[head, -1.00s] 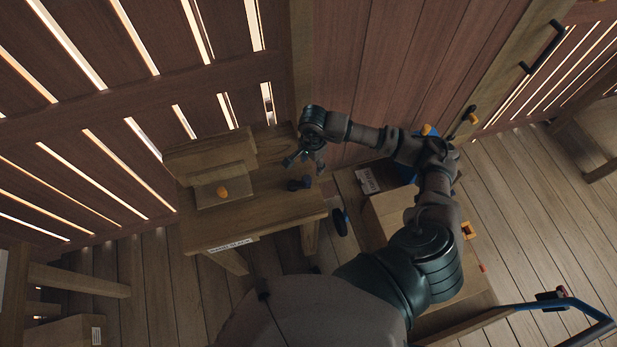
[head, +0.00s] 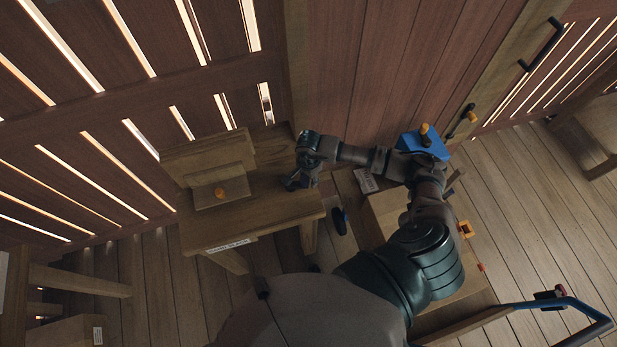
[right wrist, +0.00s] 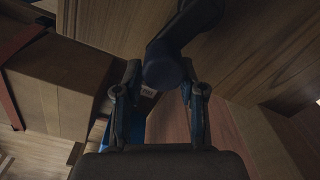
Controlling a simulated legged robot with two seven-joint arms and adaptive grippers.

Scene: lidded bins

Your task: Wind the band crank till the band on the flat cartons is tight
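My right gripper (head: 297,182) is at the right end of a wooden bench, over a dark knobbed part there. In the right wrist view the two fingers of the right gripper (right wrist: 160,90) stand apart, one on each side of a dark round-ended handle (right wrist: 165,68), seemingly the crank. A narrow gap shows beside the handle; firm contact is not visible. Brown cartons (right wrist: 50,85) with a dark red band (right wrist: 12,105) show at the left of that view. In the head view the cartons (head: 385,212) are partly hidden by my right arm. My left gripper is out of view.
A blue part with an orange knob (head: 425,140) is beyond my arm. A blue-handled cart (head: 575,308) stands at lower right. A slatted wall closes the back; open floor lies at right.

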